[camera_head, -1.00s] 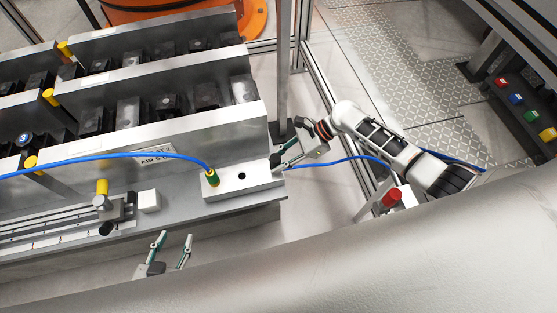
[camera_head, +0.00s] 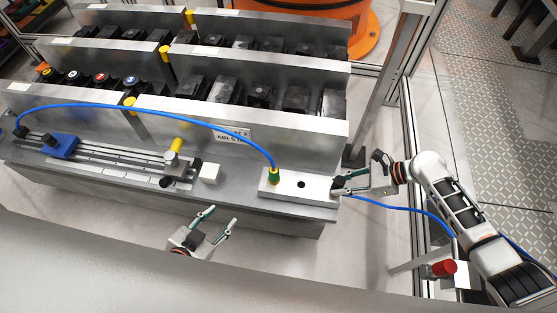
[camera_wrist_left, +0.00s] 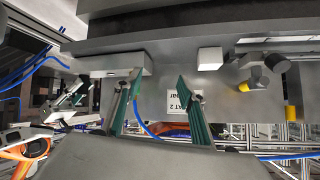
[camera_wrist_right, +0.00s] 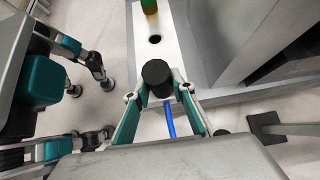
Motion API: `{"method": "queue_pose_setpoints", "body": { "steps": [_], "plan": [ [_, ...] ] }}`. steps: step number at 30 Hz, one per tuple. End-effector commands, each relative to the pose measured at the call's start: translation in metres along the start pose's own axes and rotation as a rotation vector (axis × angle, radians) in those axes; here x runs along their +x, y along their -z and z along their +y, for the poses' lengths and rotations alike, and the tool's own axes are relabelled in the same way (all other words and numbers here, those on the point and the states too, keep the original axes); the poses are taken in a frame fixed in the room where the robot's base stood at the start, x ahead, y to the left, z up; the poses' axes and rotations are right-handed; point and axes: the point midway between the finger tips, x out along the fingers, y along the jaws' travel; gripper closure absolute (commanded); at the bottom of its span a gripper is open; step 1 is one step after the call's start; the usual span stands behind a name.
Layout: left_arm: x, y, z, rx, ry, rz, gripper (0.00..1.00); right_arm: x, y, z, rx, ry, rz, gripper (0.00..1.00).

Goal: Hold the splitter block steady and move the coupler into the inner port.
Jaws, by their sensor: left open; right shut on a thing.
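The white splitter block (camera_head: 318,188) lies on the grey bench ledge near its right end. The green and yellow coupler (camera_head: 275,175), on the end of a blue hose, stands upright in the block's left port. The open dark port (camera_head: 301,184) is to its right. My right gripper (camera_head: 338,186) is shut on the block's right end. In the right wrist view a black cylinder (camera_wrist_right: 157,78) there stands between its fingers (camera_wrist_right: 157,92) and hides part of the grip. My left gripper (camera_head: 220,216) is open and empty, in front of the ledge, left of the block.
A white cube (camera_head: 210,173) and a rail with a yellow-topped knob (camera_head: 177,146) are left of the block. Metal dividers (camera_head: 240,115) rise behind it. The blue hose (camera_head: 150,110) arches leftward from the coupler. A second blue hose (camera_head: 395,208) runs right below my right arm.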

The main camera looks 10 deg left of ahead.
Motion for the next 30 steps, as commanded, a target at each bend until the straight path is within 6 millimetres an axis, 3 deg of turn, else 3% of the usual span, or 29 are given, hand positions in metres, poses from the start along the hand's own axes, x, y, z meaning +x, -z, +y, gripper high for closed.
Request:
{"method": "queue_pose_setpoints", "body": {
  "steps": [5, 18, 30],
  "plan": [
    [0.021, 0.004, 0.004, -0.156, -0.041, -0.022, 0.60, 0.001, 0.003, 0.002, 0.001, -0.005, 0.004, 1.00],
    [0.105, 0.028, 0.021, -0.957, -0.203, -0.299, 0.60, 0.001, 0.003, 0.002, 0.002, -0.005, 0.003, 1.00],
    [0.141, 0.072, 0.007, -1.582, -0.146, -0.695, 0.60, 0.001, 0.003, 0.002, 0.002, -0.005, 0.003, 1.00]
  ]
}}
